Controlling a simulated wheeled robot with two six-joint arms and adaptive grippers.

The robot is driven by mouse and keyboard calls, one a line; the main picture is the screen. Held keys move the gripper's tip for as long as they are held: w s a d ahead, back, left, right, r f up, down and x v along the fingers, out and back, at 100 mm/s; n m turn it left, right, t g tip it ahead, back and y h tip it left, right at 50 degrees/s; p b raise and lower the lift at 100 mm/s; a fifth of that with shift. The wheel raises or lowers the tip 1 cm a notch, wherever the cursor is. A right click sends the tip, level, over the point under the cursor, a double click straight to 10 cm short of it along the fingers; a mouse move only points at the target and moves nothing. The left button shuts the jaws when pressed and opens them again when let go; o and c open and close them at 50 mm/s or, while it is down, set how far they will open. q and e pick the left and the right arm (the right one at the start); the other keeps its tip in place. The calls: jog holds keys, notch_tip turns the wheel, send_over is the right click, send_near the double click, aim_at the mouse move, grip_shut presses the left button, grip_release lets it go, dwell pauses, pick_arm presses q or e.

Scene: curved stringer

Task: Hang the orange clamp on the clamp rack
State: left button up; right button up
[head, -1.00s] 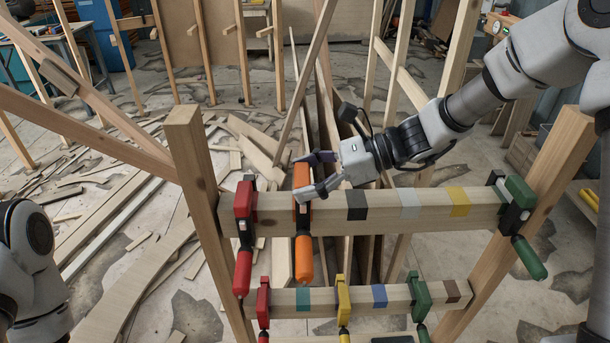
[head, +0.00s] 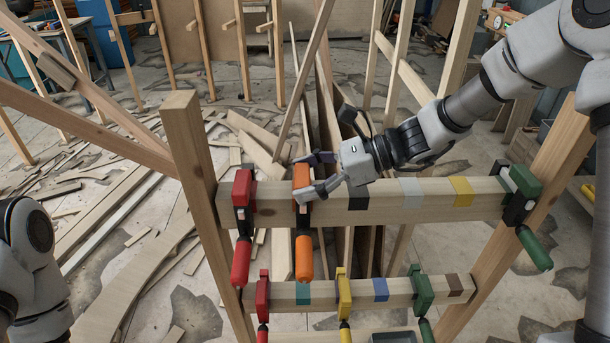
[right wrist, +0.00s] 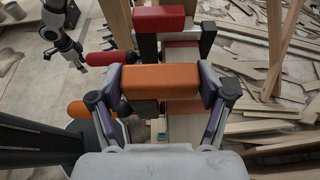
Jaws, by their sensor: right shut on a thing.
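The orange clamp (head: 304,258) is at the upper bar of the wooden clamp rack (head: 280,204), just right of a red clamp (head: 241,262). Its orange handle hangs down in front of the bar, and its head is at the bar's top. My right gripper (head: 312,177) is shut on the clamp's head. In the right wrist view the fingers hold both ends of the orange block (right wrist: 160,80). Whether the clamp's weight rests on the bar is hard to tell.
A green clamp (head: 526,215) hangs at the upper bar's right end. Black, grey and yellow bands mark the bar between. The lower bar (head: 318,293) holds red, yellow and green clamps. Wood scraps (head: 140,225) litter the floor behind.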

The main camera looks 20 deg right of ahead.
dwell(0.3)
jog(key=shift+f+b, duration=0.4)
jog(key=shift+f, duration=0.1)
jog(key=o, duration=1.8)
jog(key=v, duration=1.2)
jog(key=shift+a, duration=0.1)
